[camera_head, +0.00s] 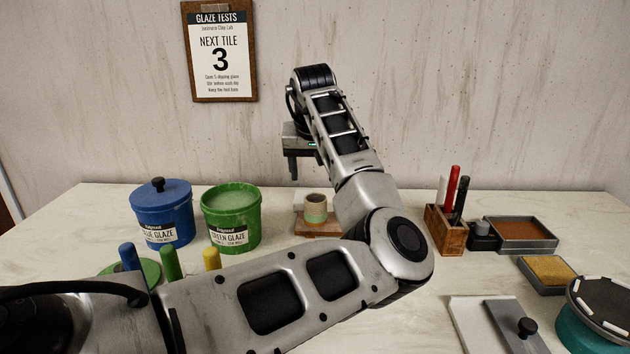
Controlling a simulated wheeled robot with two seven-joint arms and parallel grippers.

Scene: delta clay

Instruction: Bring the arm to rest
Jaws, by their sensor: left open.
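My left arm reaches in from the lower left, bends at the right of the middle and rises toward the back of the table. My left gripper (298,166) hangs from its end, fingers down, above the rear of the table. It is open, with nothing seen between its fingers; part of it is hidden behind the arm. My right gripper is out of view.
A lidded blue glaze bucket (162,212) and an open green glaze bucket (231,217) stand left. A wooden pen holder (446,229), a brown tray (521,234), a yellow pad (549,271) and a teal round container (585,335) stand right. A clipboard (220,52) hangs on the wall.

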